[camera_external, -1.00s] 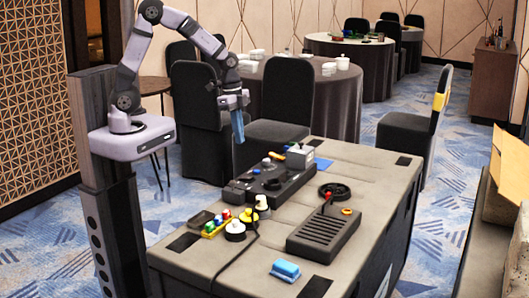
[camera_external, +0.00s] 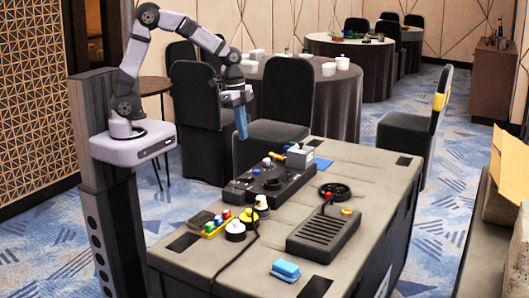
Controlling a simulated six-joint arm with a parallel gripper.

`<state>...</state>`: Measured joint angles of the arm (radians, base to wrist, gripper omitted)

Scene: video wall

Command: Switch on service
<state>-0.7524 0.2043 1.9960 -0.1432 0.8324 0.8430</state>
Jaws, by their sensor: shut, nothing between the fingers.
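My gripper (camera_external: 241,131) has blue fingers that point down. It is shut and empty, in the air above the far left side of the grey table (camera_external: 262,262). Below and right of it lies a dark control box (camera_external: 268,184) with a black round knob and a white knob on top. A small grey box (camera_external: 299,158) stands at its far end. A dark ribbed unit (camera_external: 323,235) with a red-tipped lever (camera_external: 328,196) lies nearer the front. I cannot read any label saying service, so I cannot tell which control it is.
A yellow strip with coloured buttons (camera_external: 217,223), a white round piece (camera_external: 235,231) and a blue sponge-like block (camera_external: 286,270) lie on the table. A black ring (camera_external: 335,191) lies at the right. A dark cable crosses the left front. The front right top is clear.

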